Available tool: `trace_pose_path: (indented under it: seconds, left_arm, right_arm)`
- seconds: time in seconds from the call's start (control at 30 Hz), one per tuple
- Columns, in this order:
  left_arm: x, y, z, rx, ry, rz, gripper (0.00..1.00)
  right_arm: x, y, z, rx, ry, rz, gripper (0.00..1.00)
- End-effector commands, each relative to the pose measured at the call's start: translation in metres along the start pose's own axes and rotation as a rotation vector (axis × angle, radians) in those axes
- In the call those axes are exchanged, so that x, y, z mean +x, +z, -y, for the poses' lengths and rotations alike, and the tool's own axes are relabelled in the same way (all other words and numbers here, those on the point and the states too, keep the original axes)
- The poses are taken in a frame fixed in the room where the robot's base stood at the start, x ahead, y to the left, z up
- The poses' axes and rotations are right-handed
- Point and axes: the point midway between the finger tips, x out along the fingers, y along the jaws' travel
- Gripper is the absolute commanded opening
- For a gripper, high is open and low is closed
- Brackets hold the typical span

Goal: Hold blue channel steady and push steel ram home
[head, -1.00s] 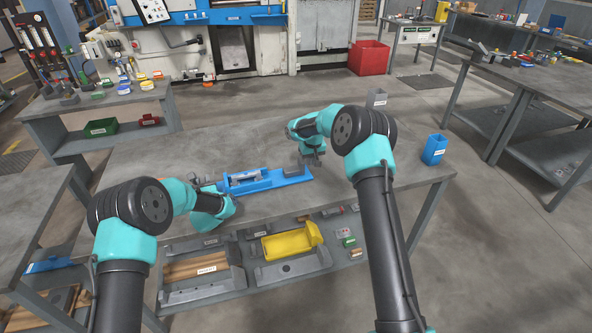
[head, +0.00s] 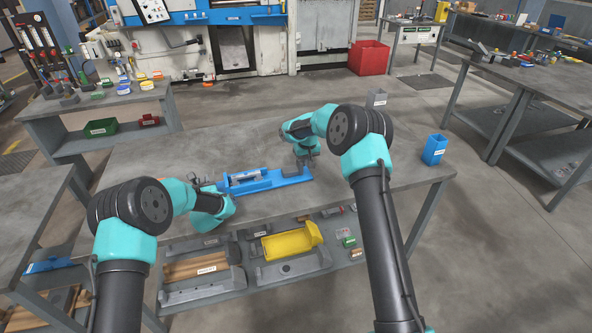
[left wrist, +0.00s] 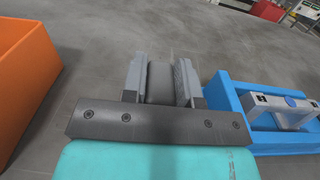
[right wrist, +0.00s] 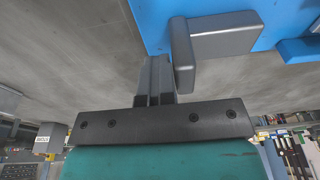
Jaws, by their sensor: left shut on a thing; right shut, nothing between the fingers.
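The blue channel (head: 265,184) lies on the table between my grippers. A silver bar (head: 245,176) lies in it and also shows in the left wrist view (left wrist: 295,112). A grey block with an upright plate, apparently the steel ram (right wrist: 220,36), is at the channel's right end. My left gripper (head: 198,183) is at the channel's left end, shut on a grey lug (left wrist: 160,84); whether the lug joins the channel is unclear. My right gripper (right wrist: 155,78) is shut and empty, close beside the ram's upright plate; contact is unclear.
A blue cup (head: 434,150) and a grey box (head: 376,98) stand at the right of the table. An orange bin (left wrist: 22,80) is left of my left gripper. A yellow part (head: 288,242) lies on the lower shelf. The tabletop behind the channel is clear.

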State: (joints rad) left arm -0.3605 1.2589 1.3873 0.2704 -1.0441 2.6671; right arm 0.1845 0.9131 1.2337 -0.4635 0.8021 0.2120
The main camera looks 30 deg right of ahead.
Motion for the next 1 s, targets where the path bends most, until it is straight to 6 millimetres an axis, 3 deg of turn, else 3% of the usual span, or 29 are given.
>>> trace_pose_path:
  seconds: [1.0]
  left_arm:
    - [0.0, 0.0, 0.001, 0.001, -0.002, 0.0, 0.0]
  right_arm:
    - [0.0, 0.0, 0.026, -0.001, -0.002, 0.0, 0.0]
